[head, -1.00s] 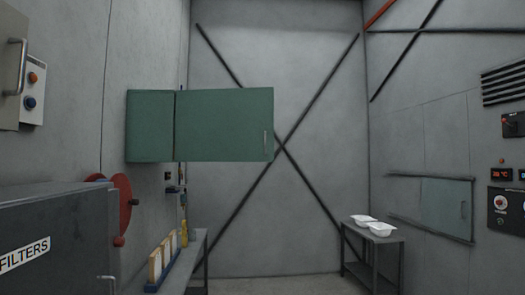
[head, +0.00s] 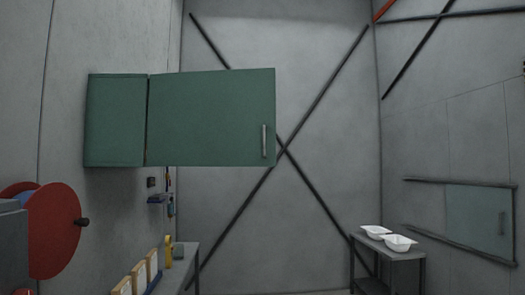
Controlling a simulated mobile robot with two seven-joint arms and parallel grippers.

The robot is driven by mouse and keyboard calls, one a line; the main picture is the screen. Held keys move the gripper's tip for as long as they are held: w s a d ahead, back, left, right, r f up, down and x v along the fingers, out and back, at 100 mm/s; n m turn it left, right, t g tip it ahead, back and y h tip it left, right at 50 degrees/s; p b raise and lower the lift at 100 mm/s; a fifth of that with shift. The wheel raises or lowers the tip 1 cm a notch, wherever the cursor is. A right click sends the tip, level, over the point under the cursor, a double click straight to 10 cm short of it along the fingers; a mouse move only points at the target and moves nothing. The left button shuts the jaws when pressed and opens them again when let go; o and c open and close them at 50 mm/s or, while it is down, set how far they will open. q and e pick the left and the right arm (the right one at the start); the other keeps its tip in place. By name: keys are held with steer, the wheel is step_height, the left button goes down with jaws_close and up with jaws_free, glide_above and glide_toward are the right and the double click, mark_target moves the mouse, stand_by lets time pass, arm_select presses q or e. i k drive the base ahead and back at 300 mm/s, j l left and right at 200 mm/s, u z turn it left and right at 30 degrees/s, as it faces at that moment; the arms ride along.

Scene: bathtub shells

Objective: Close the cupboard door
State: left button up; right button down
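The green wall cupboard (head: 116,120) hangs on the left wall in the head view. Its green door (head: 205,115) stands open, swung out from the wall to the right, with its broad face toward me. A grey vertical handle (head: 264,141) sits near the door's right edge. The inside of the cupboard cannot be seen. Neither of my grippers shows in the head view.
A bench (head: 190,262) with upright yellow-white filters (head: 138,277) and a yellow bottle (head: 168,251) stands below the cupboard. A red disc (head: 54,230) juts out at the near left. A table (head: 406,257) with white trays (head: 397,242) stands right. The middle is clear.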

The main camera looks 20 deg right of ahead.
mark_target(221, 117)
steer(key=i+l, duration=0.25)
steer(key=i, duration=0.25)
steer(key=i+l+u, duration=0.15)
steer(key=i+l, duration=0.15)
steer(key=i, duration=0.2)
